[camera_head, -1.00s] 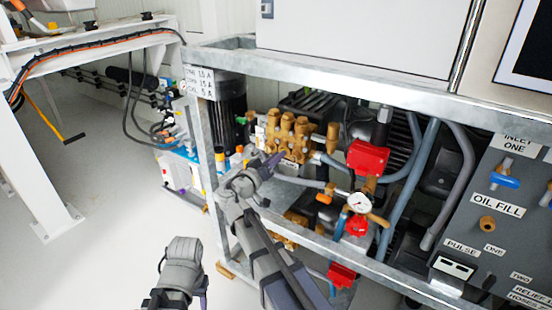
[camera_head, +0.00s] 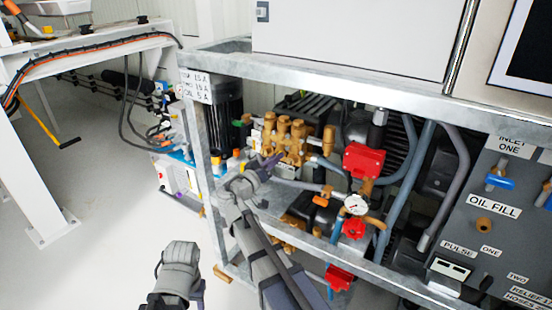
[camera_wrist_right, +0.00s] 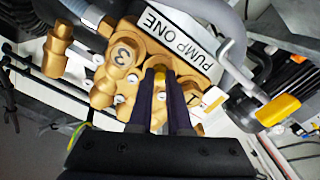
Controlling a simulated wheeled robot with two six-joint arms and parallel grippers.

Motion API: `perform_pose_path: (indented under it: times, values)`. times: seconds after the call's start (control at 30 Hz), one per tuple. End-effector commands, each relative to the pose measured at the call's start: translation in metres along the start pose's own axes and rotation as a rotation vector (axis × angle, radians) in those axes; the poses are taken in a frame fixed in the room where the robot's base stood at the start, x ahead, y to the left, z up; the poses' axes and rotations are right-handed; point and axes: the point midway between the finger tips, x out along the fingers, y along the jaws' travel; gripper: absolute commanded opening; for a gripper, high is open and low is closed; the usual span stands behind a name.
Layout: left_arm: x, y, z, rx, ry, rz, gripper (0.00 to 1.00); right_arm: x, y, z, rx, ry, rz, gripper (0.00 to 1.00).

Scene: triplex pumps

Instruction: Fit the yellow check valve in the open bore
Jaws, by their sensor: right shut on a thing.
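The brass pump block (camera_head: 290,137) sits inside the metal frame in the head view. In the right wrist view the brass block (camera_wrist_right: 122,55) fills the middle, with a PUMP ONE label and the numbers 3 and 1. My right gripper (camera_head: 274,162) is at the front of the block. In the wrist view its dark fingers (camera_wrist_right: 160,82) are shut on the yellow check valve (camera_wrist_right: 159,77), of which only a small part shows. The fingers hide the open bore, and I cannot tell whether the valve touches it. My left gripper (camera_head: 203,288) hangs low outside the frame; its jaw opening is unclear.
The frame's galvanised top rail (camera_head: 310,72) runs above my right arm. A yellow-handled valve (camera_wrist_right: 278,110) shows in the wrist view.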

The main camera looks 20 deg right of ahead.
Motion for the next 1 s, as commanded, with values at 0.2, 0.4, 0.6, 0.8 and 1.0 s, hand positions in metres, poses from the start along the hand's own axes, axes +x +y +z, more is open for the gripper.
perform_pose_path:
  times: [0.2,0.4,0.6,0.8,1.0]
  values:
    - [0.0,0.0,0.0,0.0,0.0,0.0,0.5,0.0,0.0,0.0,0.0,-0.001,0.0,0.39]
    - [0.0,0.0,0.0,0.0,0.0,0.0,0.5,0.0,0.0,0.0,0.0,0.0,0.0,0.51]
    - [0.0,0.0,0.0,0.0,0.0,0.0,0.5,-0.003,0.0,0.0,0.0,0.0,0.0,0.51]
    - [0.0,0.0,0.0,0.0,0.0,0.0,0.5,-0.031,0.001,0.001,0.0,0.001,-0.002,0.51]
    - [0.0,0.0,0.0,0.0,0.0,0.0,0.5,-0.061,0.0,0.0,0.0,0.001,-0.002,0.51]
